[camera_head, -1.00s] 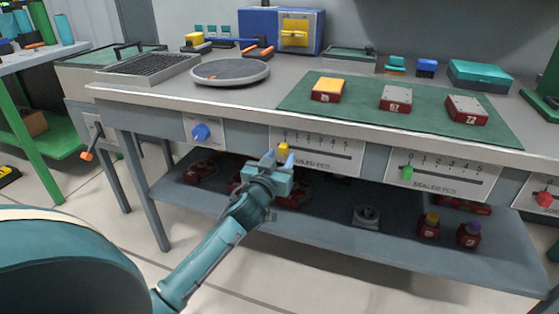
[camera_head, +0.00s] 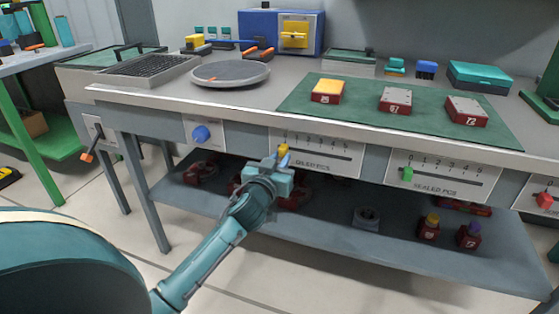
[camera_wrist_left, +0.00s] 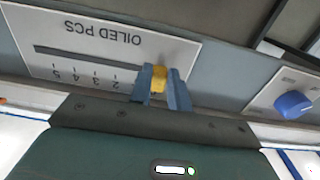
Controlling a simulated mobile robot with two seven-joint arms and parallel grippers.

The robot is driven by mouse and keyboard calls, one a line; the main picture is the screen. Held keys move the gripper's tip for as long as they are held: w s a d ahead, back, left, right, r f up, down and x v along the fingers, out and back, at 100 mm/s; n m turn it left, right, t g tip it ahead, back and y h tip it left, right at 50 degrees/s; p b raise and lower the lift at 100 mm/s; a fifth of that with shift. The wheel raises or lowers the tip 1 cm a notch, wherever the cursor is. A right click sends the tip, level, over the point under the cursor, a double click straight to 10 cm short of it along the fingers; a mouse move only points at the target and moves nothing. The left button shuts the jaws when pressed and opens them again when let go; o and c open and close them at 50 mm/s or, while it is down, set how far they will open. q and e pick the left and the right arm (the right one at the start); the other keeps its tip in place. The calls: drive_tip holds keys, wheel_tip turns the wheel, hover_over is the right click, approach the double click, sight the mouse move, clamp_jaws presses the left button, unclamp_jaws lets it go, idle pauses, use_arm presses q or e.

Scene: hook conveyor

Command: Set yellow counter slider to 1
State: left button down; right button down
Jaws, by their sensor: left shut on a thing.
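The yellow slider knob (camera_head: 283,149) is on the left counter panel (camera_head: 340,171), marked "OILED PCS" in the left wrist view (camera_wrist_left: 118,33). It sits at the left end of its slot in the head view, by the 0 end of the scale; the exact mark is covered. My left gripper (camera_head: 279,157) reaches up from below and is shut on the knob. The left wrist view shows the two blue fingers (camera_wrist_left: 159,82) on either side of the yellow knob (camera_wrist_left: 158,76), with the panel upside down. My right gripper is not in view.
A blue dial (camera_head: 201,133) is on the panel to the left. The green slider (camera_head: 407,174) and red slider (camera_head: 544,200) are on panels to the right. The table edge (camera_head: 240,114) overhangs the panels. A lower shelf (camera_head: 330,225) with red parts lies below.

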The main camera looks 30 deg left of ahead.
sight(296, 154)
use_arm(q)
drive_tip(key=shift+d, duration=0.1)
drive_tip(key=shift+w+d, duration=0.2)
drive_tip(key=shift+d, duration=0.5)
drive_tip(key=shift+w+d, duration=0.15)
drive_tip(key=shift+d, duration=0.55)
drive_tip(key=c, duration=1.3)
unclamp_jaws()
drive_tip(key=p+v, duration=0.1)
drive_tip(key=v, duration=1.2)
drive_tip(key=shift+s+a, duration=0.1)
drive_tip(key=shift+s, duration=0.05)
